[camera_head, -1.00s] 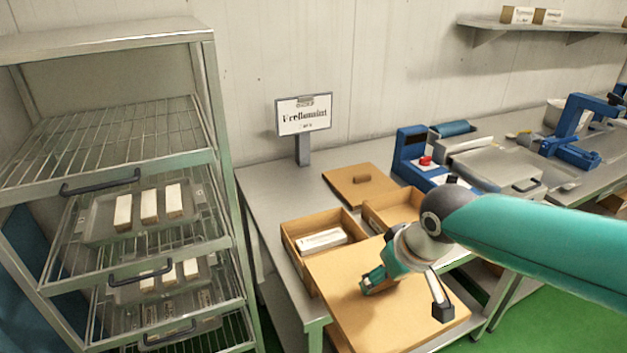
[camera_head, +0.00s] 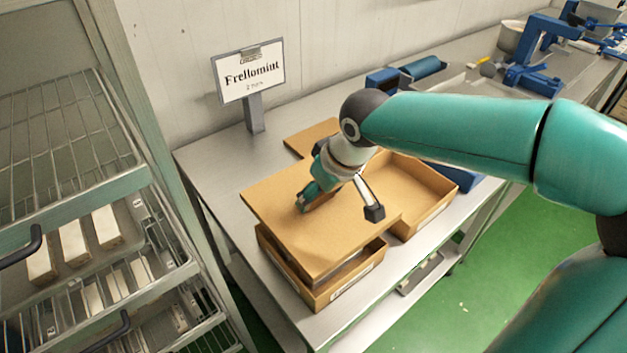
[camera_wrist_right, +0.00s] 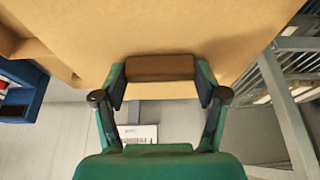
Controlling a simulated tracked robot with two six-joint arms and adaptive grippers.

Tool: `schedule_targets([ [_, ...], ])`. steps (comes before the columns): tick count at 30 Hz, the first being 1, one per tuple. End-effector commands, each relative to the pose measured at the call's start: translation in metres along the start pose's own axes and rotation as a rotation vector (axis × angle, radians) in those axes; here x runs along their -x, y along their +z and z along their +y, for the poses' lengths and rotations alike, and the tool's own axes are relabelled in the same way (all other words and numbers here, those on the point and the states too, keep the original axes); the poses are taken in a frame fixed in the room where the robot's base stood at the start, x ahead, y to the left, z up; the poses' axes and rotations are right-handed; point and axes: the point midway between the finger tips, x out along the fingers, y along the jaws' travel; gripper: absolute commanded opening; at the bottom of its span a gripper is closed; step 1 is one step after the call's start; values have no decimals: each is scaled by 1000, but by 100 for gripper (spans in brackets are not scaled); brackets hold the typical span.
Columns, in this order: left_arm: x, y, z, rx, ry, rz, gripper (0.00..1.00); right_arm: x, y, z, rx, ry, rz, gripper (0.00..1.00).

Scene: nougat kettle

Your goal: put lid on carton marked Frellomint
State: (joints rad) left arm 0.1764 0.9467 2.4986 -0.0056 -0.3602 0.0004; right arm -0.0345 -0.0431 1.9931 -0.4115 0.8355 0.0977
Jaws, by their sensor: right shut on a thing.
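My right gripper (camera_head: 328,203) is shut on the knob of a flat brown lid (camera_head: 270,215); the brown knob (camera_wrist_right: 160,68) shows between the fingers in the right wrist view. The lid is over the left open carton (camera_head: 330,292), slightly askew to it, and covers most of its opening. A gap shows between lid and carton at the front, so the lid looks raised; contact at the back is hidden. The carton's contents are hidden now. A sign reading Frellomint (camera_head: 250,75) stands behind on the table. My left gripper is out of view.
A second open carton (camera_head: 432,205) stands right beside the first, partly under the lid's edge. Another lid (camera_head: 308,137) lies behind on the steel table (camera_head: 215,165). A wire rack (camera_head: 70,150) with white bars stands at left. A blue machine (camera_head: 460,175) is at right.

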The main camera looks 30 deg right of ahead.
Motion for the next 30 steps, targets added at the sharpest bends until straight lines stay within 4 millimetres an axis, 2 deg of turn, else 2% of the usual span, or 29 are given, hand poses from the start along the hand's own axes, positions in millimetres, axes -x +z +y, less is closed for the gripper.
schedule_targets([
  [8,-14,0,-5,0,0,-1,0,-16,10,3,-9,4,-1,37],
  [24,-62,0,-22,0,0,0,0,-72,34,6,-14,6,-1,37],
  [30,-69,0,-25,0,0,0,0,-79,37,6,-15,6,0,37],
])
